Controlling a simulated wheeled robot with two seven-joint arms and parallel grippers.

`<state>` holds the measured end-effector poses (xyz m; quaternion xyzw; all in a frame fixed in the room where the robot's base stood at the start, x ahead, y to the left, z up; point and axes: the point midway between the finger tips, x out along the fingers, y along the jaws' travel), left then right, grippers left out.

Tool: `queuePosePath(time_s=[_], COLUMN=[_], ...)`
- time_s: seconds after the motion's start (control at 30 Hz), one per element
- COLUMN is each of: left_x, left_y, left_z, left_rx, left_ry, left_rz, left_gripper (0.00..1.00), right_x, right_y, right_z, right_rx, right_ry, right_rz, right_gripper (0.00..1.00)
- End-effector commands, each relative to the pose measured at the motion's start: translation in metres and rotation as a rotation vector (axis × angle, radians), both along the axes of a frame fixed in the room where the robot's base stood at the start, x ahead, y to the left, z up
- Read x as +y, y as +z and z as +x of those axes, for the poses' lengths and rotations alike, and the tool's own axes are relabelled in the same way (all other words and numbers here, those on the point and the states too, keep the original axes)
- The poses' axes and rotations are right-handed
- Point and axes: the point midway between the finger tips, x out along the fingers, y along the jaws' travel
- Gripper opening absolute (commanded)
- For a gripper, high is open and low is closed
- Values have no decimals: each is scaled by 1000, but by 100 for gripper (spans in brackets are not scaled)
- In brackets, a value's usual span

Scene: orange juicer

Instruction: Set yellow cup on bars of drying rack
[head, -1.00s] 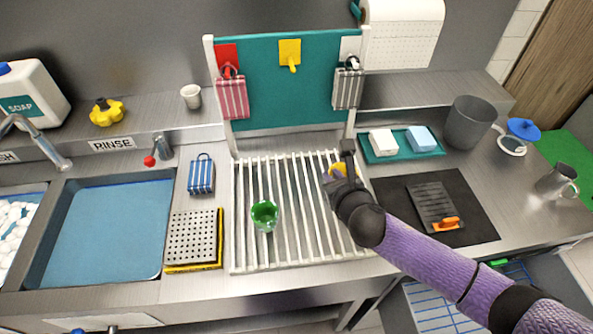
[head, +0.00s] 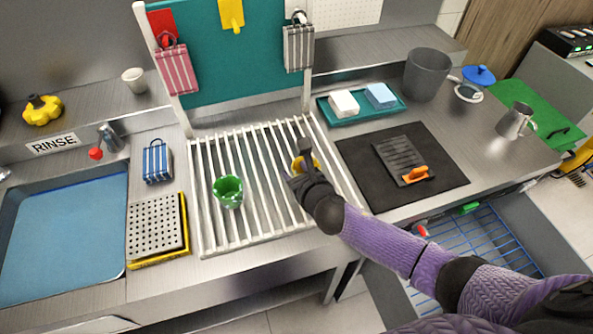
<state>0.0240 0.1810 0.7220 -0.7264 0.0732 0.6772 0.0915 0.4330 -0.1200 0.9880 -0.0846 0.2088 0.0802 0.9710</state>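The yellow cup (head: 296,164) shows only in small part at the right side of the white drying rack (head: 203,243). My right gripper (head: 304,152) is at the cup, over the rack's right-hand bars, and its dark fingers and wrist hide most of the cup. A dark finger crosses in front of the yellow. I cannot tell whether the fingers grip the cup, or whether the cup touches the bars. My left gripper is not in view.
A green cup (head: 228,191) stands on the rack's left-centre bars. A teal panel (head: 240,65) with hanging cloths rises behind the rack. A perforated block (head: 155,224) lies left of it; a black mat (head: 440,178) with a grater (head: 398,160) lies right. Bars between the cups are bare.

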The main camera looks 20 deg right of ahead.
Motion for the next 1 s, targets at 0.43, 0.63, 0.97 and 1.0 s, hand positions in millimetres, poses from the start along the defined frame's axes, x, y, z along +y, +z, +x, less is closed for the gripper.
queuePosePath(time_s=[0.43, 0.63, 0.97, 1.0], left_x=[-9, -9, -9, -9], left_y=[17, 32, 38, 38], left_z=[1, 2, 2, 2], left_rx=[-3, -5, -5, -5], left_ry=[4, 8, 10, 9], left_rz=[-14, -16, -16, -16], left_gripper=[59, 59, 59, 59], right_x=[-4, -10, -14, -15], right_y=[18, 38, 53, 53], right_z=[-27, -73, -108, -108], right_rx=[1, 1, -1, -2], right_ry=[2, 2, 0, -1], right_rz=[0, -2, 0, 0], right_gripper=[51, 51, 51, 51])
